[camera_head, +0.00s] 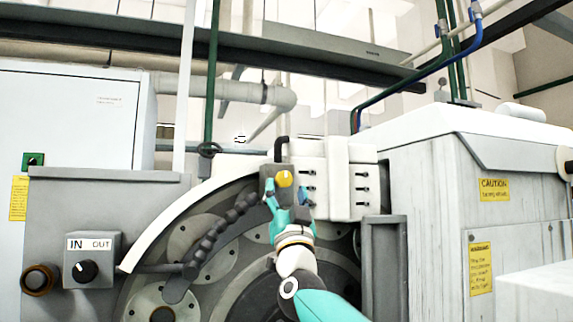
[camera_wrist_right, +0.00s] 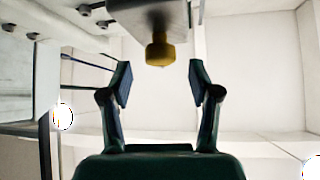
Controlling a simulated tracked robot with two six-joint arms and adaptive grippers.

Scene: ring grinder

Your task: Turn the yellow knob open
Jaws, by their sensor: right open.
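The yellow knob (camera_head: 285,179) sits on a dark grey block (camera_head: 268,172) on the upper part of the grinder. In the right wrist view the knob (camera_wrist_right: 160,50) hangs from the underside of a dark block (camera_wrist_right: 150,12). My right gripper (camera_head: 290,192) reaches up from below to the knob in the head view. In the right wrist view the gripper (camera_wrist_right: 160,82) is open, its two fingertips spread to either side of the knob's line, with the knob just beyond them. No contact shows. My left gripper is not in view.
A segmented black hose (camera_head: 235,218) curves left of my right gripper. White blocks (camera_head: 348,182) stand just right of the knob. An IN/OUT switch box (camera_head: 92,260) is at lower left. A large grey cabinet (camera_head: 430,200) fills the right side.

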